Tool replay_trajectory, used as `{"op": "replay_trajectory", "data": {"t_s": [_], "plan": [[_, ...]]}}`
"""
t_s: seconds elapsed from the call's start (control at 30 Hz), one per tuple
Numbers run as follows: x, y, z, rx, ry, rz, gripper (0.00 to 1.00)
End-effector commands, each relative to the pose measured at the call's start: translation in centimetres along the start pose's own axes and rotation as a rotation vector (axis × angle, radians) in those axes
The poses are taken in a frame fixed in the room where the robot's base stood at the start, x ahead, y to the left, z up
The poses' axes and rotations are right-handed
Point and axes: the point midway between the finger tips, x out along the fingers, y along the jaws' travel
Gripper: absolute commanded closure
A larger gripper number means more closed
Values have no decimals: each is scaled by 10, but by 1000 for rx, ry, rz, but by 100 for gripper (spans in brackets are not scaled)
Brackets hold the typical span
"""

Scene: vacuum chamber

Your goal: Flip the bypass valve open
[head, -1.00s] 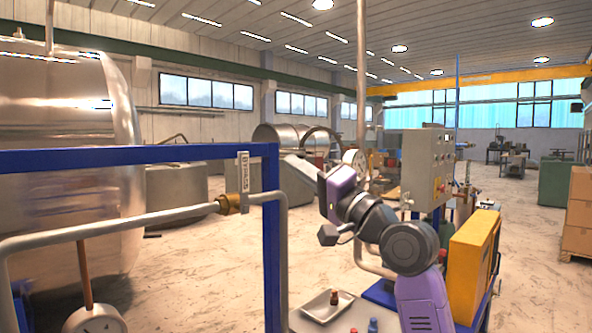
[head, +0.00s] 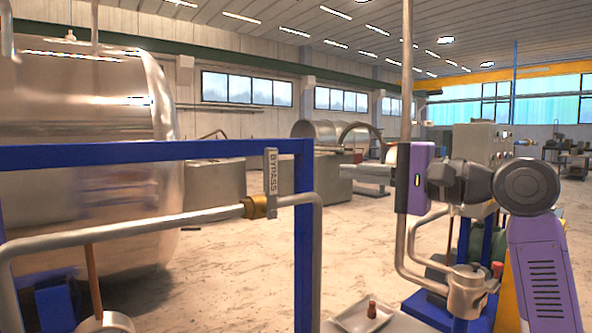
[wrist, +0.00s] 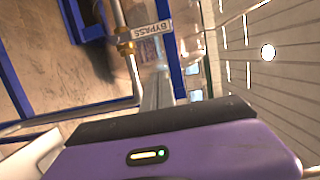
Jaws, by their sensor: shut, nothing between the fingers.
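The bypass valve has a flat grey lever (head: 270,172) marked BYPASS. The lever stands upright, across the nearly level pipe, above a brass valve body (head: 255,207). In the wrist view the lever (wrist: 152,30) and brass body (wrist: 125,42) show near the top, clear of my gripper. My gripper (head: 402,178) is to the right of the valve in the head view, apart from it, at about lever height. It is shut and empty.
A blue frame (head: 304,245) stands between the valve and my gripper. The grey pipe (head: 150,225) bends down beside its post. A vertical pipe (head: 406,90) rises by my gripper. A tray (head: 345,317) with a small brown-topped item sits below. A large steel tank (head: 80,130) is behind.

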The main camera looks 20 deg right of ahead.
Motion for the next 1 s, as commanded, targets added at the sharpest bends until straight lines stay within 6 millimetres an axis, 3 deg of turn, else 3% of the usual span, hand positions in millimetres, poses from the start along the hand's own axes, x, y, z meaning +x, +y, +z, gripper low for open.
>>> {"op": "replay_trajectory", "data": {"t_s": [0.27,0.7,1.0], "plan": [[19,-2,0,0,0,1,100],[103,-3,0,-1,0,1,100],[109,-1,34,-3,1,-1,100]]}}
